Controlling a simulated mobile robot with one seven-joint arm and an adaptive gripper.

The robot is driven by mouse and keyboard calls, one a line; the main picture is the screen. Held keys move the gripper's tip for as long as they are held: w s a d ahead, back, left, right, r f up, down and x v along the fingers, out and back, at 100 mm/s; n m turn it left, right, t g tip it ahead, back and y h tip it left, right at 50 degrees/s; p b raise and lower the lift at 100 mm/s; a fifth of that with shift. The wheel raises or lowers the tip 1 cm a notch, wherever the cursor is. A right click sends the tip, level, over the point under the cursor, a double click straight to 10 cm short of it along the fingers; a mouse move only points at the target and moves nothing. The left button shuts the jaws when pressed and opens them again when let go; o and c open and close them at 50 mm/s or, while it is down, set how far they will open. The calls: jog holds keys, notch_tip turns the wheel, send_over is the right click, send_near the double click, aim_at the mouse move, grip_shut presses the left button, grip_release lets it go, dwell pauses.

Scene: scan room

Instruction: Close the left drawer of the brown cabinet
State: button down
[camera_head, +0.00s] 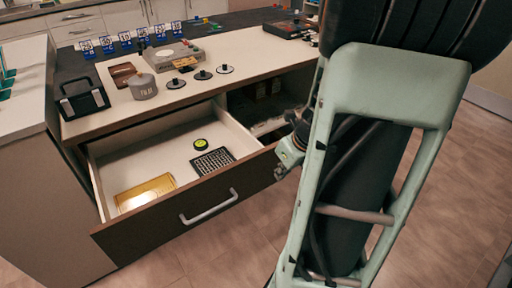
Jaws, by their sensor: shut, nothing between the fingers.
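The left drawer (151,220) of the brown cabinet (72,157) is pulled well out. It has a dark brown front, white inside and a silver handle (209,207). My gripper (280,173) shows small and dark near the right end of the drawer front, partly hidden by my own arm. It is shut and holds nothing. I cannot tell if it touches the drawer front. Inside the drawer lie a gold box (145,192), a round black and yellow item (200,144) and a black gridded item (212,161).
The white cabinet top (240,60) carries a grey canister (142,86), a grey device (172,55), several black discs and blue stands. A dark open compartment (262,105) is right of the drawer. A white-topped unit (30,90) stands at left. Floor (225,255) in front is clear.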

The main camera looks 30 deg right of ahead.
aim_at(268, 171)
jog(key=shift+w+a+f+b, duration=0.1)
jog(key=shift+w+f+b, duration=0.2)
jog(key=shift+w+f, duration=0.55)
jog(key=shift+w+f+b, duration=0.25)
jog(key=shift+w+f, duration=0.35)
jog(key=shift+w, duration=0.45)
jog(key=shift+w+a+f+b, duration=0.1)
jog(key=shift+w+f+b, duration=0.2)
jog(key=shift+w+f, duration=0.55)
jog(key=shift+w+r, duration=0.15)
jog(key=shift+w, duration=0.05)
